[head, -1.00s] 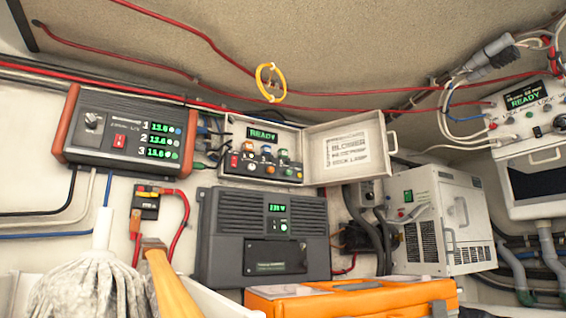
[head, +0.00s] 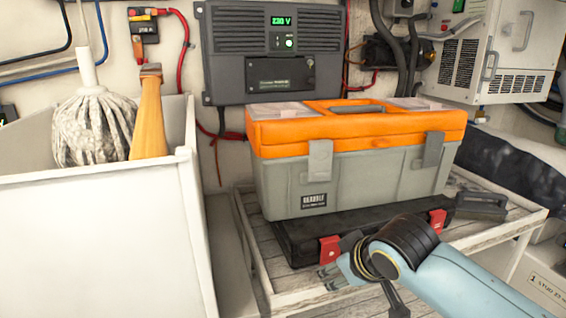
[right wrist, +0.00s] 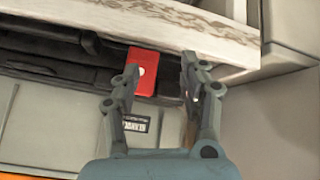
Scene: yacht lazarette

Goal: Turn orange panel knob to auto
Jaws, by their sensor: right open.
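The small panel with the coloured knobs is outside the head view now, so the orange knob and its setting cannot be seen. My right gripper (head: 342,272) is low in the head view, at the front edge of the wooden shelf, near a red latch (head: 330,250) of a flat black case (head: 375,232). In the right wrist view my right gripper (right wrist: 158,80) has its fingers spread and empty, with the red latch (right wrist: 143,72) showing behind them. My left gripper is not in view.
An orange and grey toolbox (head: 350,178) stands on the black case on the shelf (head: 250,262). A white bin (head: 100,235) with a mop (head: 90,130) stands left. A grey inverter (head: 272,50) and a white cabinet (head: 490,52) are on the back wall.

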